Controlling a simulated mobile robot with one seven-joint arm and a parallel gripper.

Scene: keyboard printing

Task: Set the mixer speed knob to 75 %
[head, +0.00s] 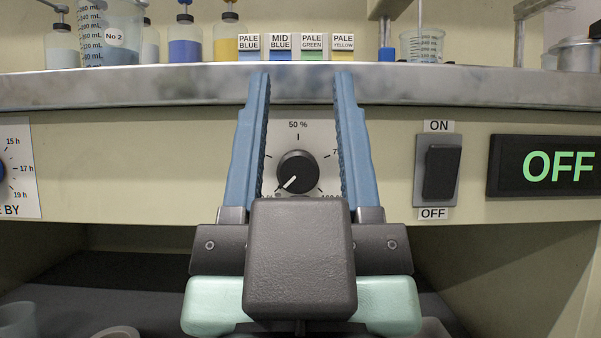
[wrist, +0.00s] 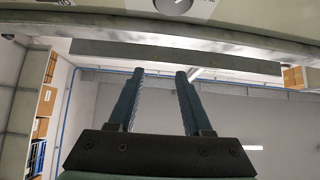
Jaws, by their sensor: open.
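The mixer speed knob (head: 298,171) is a round black dial on a light plate (head: 316,130) on the front panel. Its white pointer is turned to the lower left, near the low end of the scale. The 50 % mark is at the top; the label at the upper right is partly hidden by a finger. My gripper (head: 302,80) is open, its two blue fingers appearing on either side of the knob in the head view. In the wrist view my gripper (wrist: 160,72) is empty and the knob (wrist: 172,5) is at the top edge, apart from the fingers.
A rocker switch (head: 442,172) with ON and OFF labels and a display (head: 545,165) reading OFF are right of the knob. A metal counter edge (head: 150,85) runs above, with bottles, beakers and labelled colour blocks on top. Another dial plate (head: 20,190) is at left.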

